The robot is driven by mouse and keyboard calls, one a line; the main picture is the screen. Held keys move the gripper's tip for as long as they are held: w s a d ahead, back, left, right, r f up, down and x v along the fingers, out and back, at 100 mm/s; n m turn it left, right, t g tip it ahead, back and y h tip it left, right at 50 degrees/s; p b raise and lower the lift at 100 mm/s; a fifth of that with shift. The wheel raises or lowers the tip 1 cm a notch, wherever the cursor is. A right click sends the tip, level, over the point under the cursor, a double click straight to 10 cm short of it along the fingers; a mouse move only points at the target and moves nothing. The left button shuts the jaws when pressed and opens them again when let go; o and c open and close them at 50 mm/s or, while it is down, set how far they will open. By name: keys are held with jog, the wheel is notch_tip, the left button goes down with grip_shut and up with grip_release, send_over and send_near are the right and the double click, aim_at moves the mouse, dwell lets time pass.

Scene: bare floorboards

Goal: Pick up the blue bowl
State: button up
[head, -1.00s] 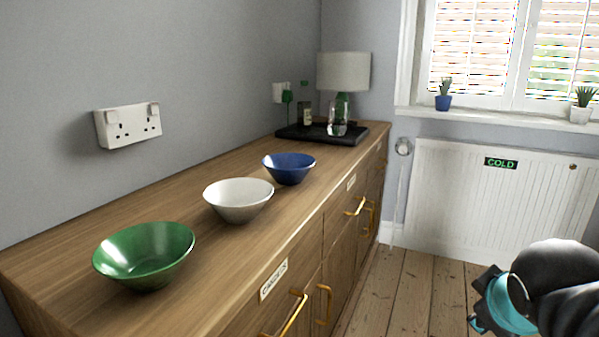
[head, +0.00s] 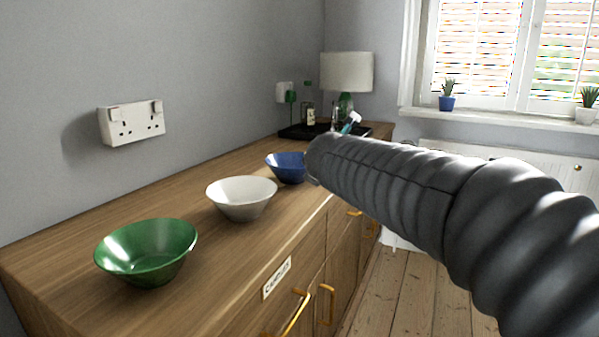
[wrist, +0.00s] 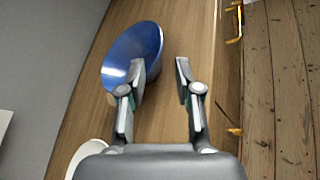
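The blue bowl (head: 286,168) stands upright on the wooden sideboard, beyond the white bowl; my arm hides its right edge in the head view. In the wrist view the blue bowl (wrist: 133,57) is at the upper left. My gripper (wrist: 160,74) is open and empty between its fingers. Its left finger overlaps the bowl's lower right rim in the picture; I cannot tell whether they touch. The right finger is over bare wood. In the head view the gripper is mostly hidden behind my arm.
A white bowl (head: 241,198) and a green bowl (head: 147,252) stand nearer on the sideboard (head: 215,265). A dark tray (head: 297,132) with bottles and a lamp (head: 346,72) are at the far end. The wall is on the left, with bare floor on the right.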

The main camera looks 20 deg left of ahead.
jog(key=shift+x, duration=4.5)
grip_shut()
